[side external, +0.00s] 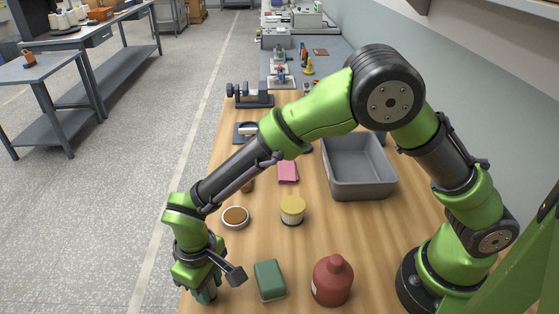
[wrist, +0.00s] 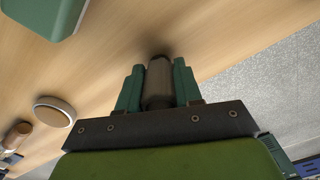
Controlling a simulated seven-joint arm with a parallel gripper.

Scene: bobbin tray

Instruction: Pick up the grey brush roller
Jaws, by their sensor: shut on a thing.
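The grey brush roller (wrist: 158,82) shows in the wrist view as a grey-brown cylinder between the two teal fingers of my gripper (wrist: 158,88). The fingers are shut on it, one on each side. In the side view my gripper (side external: 205,294) is low at the front left edge of the wooden table, and the roller is hidden there by the fingers and the hand. I cannot tell whether the roller touches the table.
A green block (side external: 269,280) and a red-brown bottle (side external: 332,280) stand right of my gripper. Behind are a round brown-topped dish (side external: 235,217), a yellow-lidded jar (side external: 292,210), a pink cloth (side external: 288,172) and an empty grey tray (side external: 360,188). The table's left edge is close.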

